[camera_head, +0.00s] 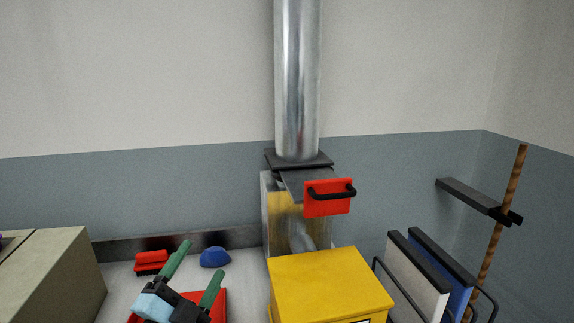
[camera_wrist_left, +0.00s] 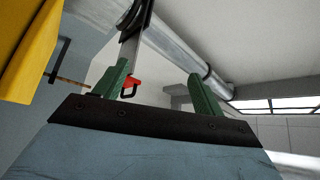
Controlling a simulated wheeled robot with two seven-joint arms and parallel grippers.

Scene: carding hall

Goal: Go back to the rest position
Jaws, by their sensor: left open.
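My left gripper (camera_head: 197,274) has green fingers and is at the lower left of the head view, in front of a red tray (camera_head: 218,298). Its two fingers stand apart with nothing between them. In the left wrist view the same gripper (camera_wrist_left: 160,88) points up toward the metal duct, its fingers spread and empty. My right gripper is in neither view.
A yellow box (camera_head: 328,281) stands right of the gripper, below a duct (camera_head: 297,80) with a red-fronted, black-handled slide (camera_head: 328,198). A red object (camera_head: 151,262) and blue lump (camera_head: 215,257) lie behind. Racked panels (camera_head: 418,277) stand right; a beige block (camera_head: 45,275) left.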

